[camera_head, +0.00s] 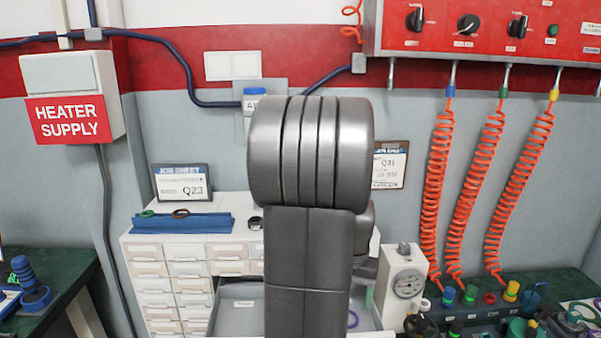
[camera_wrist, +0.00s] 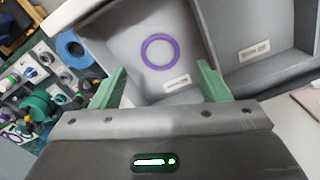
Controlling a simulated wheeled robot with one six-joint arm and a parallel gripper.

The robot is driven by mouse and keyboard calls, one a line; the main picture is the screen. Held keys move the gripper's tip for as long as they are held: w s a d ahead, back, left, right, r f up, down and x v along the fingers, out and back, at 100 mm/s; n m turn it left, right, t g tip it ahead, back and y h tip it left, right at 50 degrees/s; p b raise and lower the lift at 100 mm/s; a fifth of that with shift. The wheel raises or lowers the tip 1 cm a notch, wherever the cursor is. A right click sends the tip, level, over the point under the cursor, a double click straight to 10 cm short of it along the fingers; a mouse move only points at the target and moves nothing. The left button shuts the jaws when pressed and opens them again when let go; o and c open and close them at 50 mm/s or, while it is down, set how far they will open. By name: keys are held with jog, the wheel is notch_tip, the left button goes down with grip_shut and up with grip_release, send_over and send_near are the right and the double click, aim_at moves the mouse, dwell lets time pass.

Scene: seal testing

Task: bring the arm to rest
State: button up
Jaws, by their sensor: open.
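My gripper (camera_wrist: 160,88) shows in the wrist view with its two green fingers spread wide apart and nothing between them. It is above an open grey drawer (camera_wrist: 120,48). A purple ring (camera_wrist: 160,52) lies flat in the drawer, beyond the fingertips and apart from them. In the head view my grey arm stands upright in the middle and hides my gripper and part of the drawer (camera_head: 236,312).
A white drawer cabinet (camera_head: 165,250) stands behind my arm, with a blue tray (camera_head: 180,226) on top. A white gauge unit (camera_head: 402,280) is close on the right. Orange coiled hoses (camera_head: 438,190) hang from a red panel (camera_head: 470,35). A green bench (camera_head: 70,270) is at left.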

notch_tip(320, 180, down, 7)
jog(key=shift+r+b, duration=0.2)
jog(key=shift+b, duration=0.5)
jog(key=shift+r+p, duration=0.4)
jog(key=shift+r, duration=0.1)
